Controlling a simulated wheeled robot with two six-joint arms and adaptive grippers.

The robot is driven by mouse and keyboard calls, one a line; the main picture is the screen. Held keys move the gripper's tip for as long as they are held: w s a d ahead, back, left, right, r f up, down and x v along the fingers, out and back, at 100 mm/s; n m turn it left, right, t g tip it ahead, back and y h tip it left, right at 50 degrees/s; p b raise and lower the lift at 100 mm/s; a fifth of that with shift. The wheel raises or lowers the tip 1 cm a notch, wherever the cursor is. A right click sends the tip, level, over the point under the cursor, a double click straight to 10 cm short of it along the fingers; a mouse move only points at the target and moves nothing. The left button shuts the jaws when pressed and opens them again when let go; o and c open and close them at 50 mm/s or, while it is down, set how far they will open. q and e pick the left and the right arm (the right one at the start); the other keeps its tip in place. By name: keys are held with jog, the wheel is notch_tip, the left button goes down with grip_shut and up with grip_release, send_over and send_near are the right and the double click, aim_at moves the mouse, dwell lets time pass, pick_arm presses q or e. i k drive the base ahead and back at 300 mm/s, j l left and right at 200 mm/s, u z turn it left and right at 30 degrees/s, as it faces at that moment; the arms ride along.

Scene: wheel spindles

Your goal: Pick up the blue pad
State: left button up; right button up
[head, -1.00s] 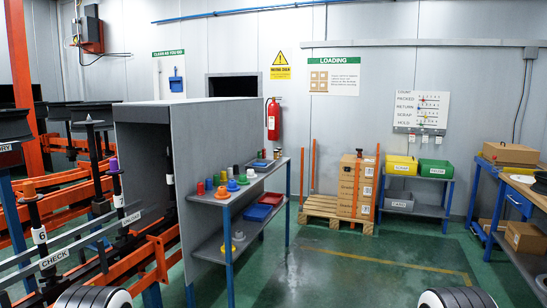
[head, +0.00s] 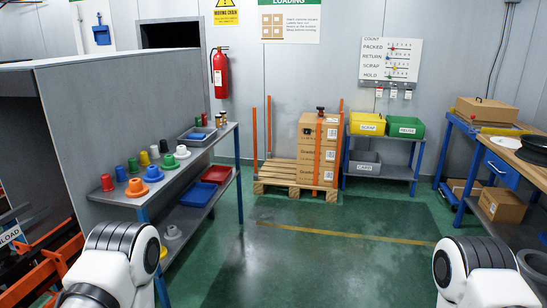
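A small flat blue item (head: 197,136), which may be the blue pad, lies in a grey tray (head: 188,142) at the far end of the shelf's top. It is too small to make out clearly. A blue tray (head: 196,194) sits on the lower shelf. Only the upper parts of my two arms show at the bottom edge. Neither gripper is in view.
The grey shelf unit (head: 150,196) also holds red, green, yellow, black, white and orange pieces. A red tray (head: 216,174) is below. A pallet (head: 290,183) with boxes stands at the back; a workbench (head: 530,168) is right. The green floor between is clear.

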aim_at(191, 136)
jog(key=i, duration=0.55)
jog(key=i+u, duration=0.15)
jog(key=i, duration=0.4)
jog(key=i+l, duration=0.15)
jog(key=i, duration=0.35)
jog(key=i+l+u, duration=0.1)
jog(key=i, duration=0.45)
jog(key=i+l+u, duration=0.1)
jog(key=i, duration=0.45)
jog(key=i+l, duration=0.2)
jog(key=i, duration=0.3)
jog(key=j+u, duration=0.05)
